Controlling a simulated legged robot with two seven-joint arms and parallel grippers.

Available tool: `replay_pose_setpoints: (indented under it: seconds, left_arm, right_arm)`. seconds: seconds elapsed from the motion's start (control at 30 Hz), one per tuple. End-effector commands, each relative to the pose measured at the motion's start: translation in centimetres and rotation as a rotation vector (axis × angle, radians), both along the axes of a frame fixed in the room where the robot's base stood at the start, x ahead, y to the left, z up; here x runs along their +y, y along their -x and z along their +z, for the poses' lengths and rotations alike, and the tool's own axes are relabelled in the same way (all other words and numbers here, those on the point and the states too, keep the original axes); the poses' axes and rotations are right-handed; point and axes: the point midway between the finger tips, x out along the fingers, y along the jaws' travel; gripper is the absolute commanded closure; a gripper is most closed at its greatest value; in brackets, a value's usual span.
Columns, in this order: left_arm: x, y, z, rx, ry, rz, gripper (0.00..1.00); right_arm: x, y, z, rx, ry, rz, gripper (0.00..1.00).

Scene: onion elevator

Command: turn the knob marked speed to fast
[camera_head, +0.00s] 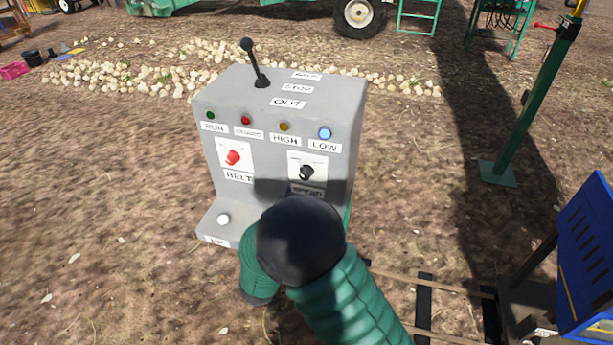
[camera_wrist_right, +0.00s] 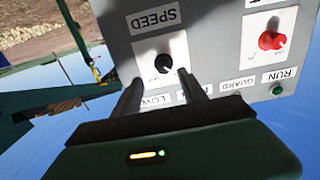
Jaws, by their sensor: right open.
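The speed knob (camera_head: 306,172) is a small black knob on a white plate, on the right of the grey control box's front. Its label lies in dark shadow in the head view. In the right wrist view, which is upside down, the black knob (camera_wrist_right: 163,63) sits by the word SPEED. Small marks flank it, too small to read. I cannot tell which way it points. My right gripper (camera_wrist_right: 160,80) is open, its two fingers on either side of the knob in that view. Contact cannot be told. In the head view my arm hides the fingers.
The grey control box (camera_head: 275,105) has a black lever (camera_head: 254,62) on top. A red BELT knob (camera_head: 233,157) is left of the speed knob. The LOW lamp (camera_head: 325,132) glows blue. A white button (camera_head: 223,219) is on the lower ledge. A green post (camera_head: 525,110) stands right.

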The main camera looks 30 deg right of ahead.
Motion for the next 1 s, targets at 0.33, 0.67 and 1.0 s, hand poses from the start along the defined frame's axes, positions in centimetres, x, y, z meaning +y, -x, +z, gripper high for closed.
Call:
replay_pose_setpoints:
  seconds: [0.33, 0.67, 1.0]
  left_arm:
    - [0.0, 0.0, 0.4, 0.0, 0.0, 0.001, 1.0]
    - [0.0, 0.0, 0.4, 0.0, 0.0, 0.001, 1.0]
    - [0.0, 0.0, 0.4, 0.0, 0.0, 0.001, 1.0]
  right_arm:
    - [-5.5, -4.7, 0.0, -0.002, -0.001, 0.001, 0.5]
    - [-6.1, -5.3, -0.1, 0.0, -0.001, 0.003, 0.5]
    - [-6.0, -5.2, 0.0, 0.0, -0.001, 0.003, 0.92]
